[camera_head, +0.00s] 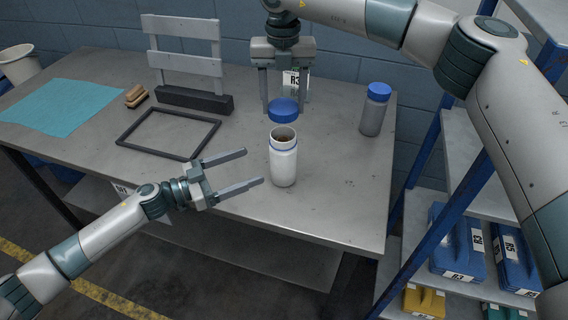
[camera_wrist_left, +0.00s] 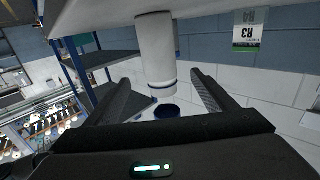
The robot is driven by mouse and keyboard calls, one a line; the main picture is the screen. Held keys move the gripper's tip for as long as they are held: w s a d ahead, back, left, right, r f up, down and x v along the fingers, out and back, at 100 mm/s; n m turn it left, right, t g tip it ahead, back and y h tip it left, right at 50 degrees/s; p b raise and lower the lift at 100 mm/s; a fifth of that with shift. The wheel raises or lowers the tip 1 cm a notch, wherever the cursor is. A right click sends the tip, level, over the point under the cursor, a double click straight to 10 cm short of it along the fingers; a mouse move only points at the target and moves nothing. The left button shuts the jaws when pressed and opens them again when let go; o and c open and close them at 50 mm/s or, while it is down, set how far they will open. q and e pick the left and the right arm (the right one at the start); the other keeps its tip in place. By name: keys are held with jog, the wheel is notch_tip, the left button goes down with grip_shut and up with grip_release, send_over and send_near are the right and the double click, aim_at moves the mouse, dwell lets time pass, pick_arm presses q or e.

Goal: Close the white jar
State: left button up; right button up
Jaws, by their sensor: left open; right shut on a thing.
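The white jar (camera_head: 284,166) stands upright and open on the grey table, its mouth facing up. It also shows upside down in the left wrist view (camera_wrist_left: 156,55). The blue lid (camera_head: 284,110) is apart from the jar, above its mouth and slightly behind in the head view; the left wrist view shows it too (camera_wrist_left: 167,111). My right gripper (camera_head: 285,106) points down and is shut on the lid. My left gripper (camera_head: 254,167) is open and empty, its fingers pointing at the jar from the left; the jar also lies between the finger directions in the left wrist view.
A grey jar with a blue lid (camera_head: 375,110) stands at the table's right. A dark frame (camera_head: 170,155), wooden blocks (camera_head: 136,96), a teal cloth (camera_head: 62,107) and a slatted rack (camera_head: 185,68) are to the left. A blue-posted shelf (camera_head: 430,200) is at right. The table front is clear.

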aim_at(283, 153)
pick_arm(q)
jog(key=x, duration=1.1)
jog(key=shift+w+d, duration=0.15)
jog(key=shift+d, duration=0.2)
jog(key=c, duration=1.6)
pick_arm(e)
jog(key=shift+f, duration=2.5)
jog(key=shift+f, duration=0.85)
jog(key=shift+f, duration=0.6)
